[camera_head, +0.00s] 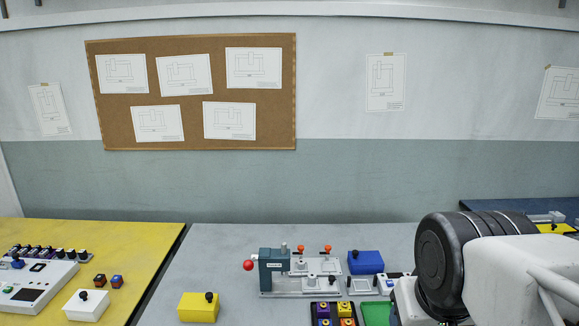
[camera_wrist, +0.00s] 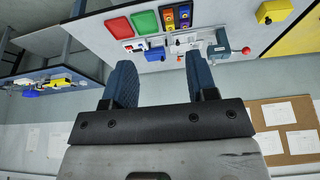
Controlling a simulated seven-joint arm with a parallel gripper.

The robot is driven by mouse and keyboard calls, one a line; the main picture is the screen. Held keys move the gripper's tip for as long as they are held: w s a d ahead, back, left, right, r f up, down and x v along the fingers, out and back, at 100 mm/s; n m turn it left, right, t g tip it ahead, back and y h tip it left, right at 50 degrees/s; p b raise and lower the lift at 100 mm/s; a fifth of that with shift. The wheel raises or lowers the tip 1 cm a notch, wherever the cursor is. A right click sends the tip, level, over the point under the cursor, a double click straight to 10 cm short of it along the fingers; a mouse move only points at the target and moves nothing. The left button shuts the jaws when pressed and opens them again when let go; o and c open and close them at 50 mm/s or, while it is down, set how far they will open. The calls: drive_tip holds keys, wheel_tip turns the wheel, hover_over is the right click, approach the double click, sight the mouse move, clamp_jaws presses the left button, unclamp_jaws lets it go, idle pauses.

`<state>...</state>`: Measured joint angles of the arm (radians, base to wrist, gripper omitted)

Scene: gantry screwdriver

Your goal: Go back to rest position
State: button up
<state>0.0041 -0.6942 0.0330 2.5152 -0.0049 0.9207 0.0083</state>
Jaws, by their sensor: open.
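My gripper (camera_wrist: 158,85) shows in the wrist view with its two blue fingers spread wide apart and nothing between them. It is held clear of the table, and the wrist view appears upside down. In the head view my arm covers the lower right, and the fingers are out of sight there. The gantry fixture (camera_head: 300,272), with a red ball knob and orange-topped clamps, stands on the grey table. It also shows in the wrist view (camera_wrist: 221,48), beyond the right finger. I cannot make out a screwdriver.
A blue box (camera_head: 366,262) stands right of the fixture, a yellow box (camera_head: 198,308) to its left. In front are a tray of coloured parts (camera_head: 334,311) and a green tray (camera_head: 376,313). A yellow table (camera_head: 130,245) with a control panel (camera_head: 35,285) is at left.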

drive_tip(key=shift+g, duration=0.8)
drive_tip(key=x, duration=0.5)
drive_tip(key=shift+s+d, duration=0.1)
drive_tip(key=shift+s, duration=0.2)
drive_tip(key=shift+o, duration=0.2)
idle(0.9)
